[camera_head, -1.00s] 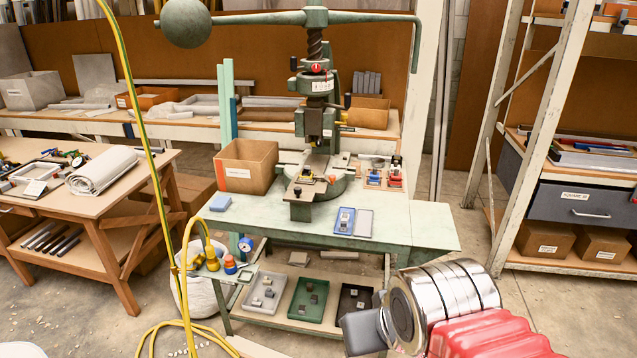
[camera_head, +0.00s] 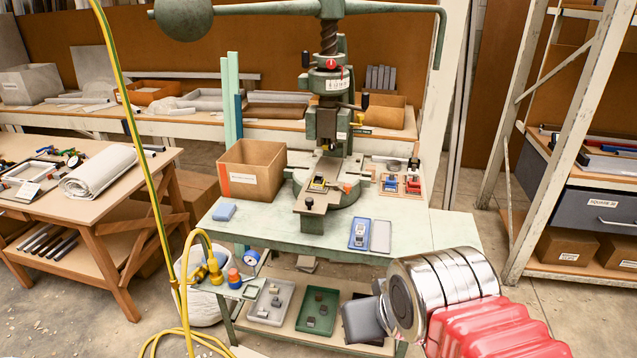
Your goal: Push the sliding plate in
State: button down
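The fly press (camera_head: 330,125) stands on a green bench in the middle of the head view. The sliding plate (camera_head: 310,203) is a brownish plate with a small black knob at its front end. It sticks out toward me from the round press base, over the bench top. A small yellow and dark piece (camera_head: 318,183) sits on it, below the ram. My arm shows at the lower right, as a silver and red part with a dark grey block. I cannot make out gripper fingers, and the arm is well apart from the plate.
A cardboard box (camera_head: 251,170) stands left of the press. A blue tray (camera_head: 360,234) lies on the bench right of the plate. Small red and blue parts (camera_head: 390,184) sit at the right. A yellow hose (camera_head: 150,170) hangs at the left. The bench front (camera_head: 290,236) is fairly clear.

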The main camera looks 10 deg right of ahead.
aim_at(309, 202)
jog(key=z, duration=0.05)
jog(key=i, duration=1.25)
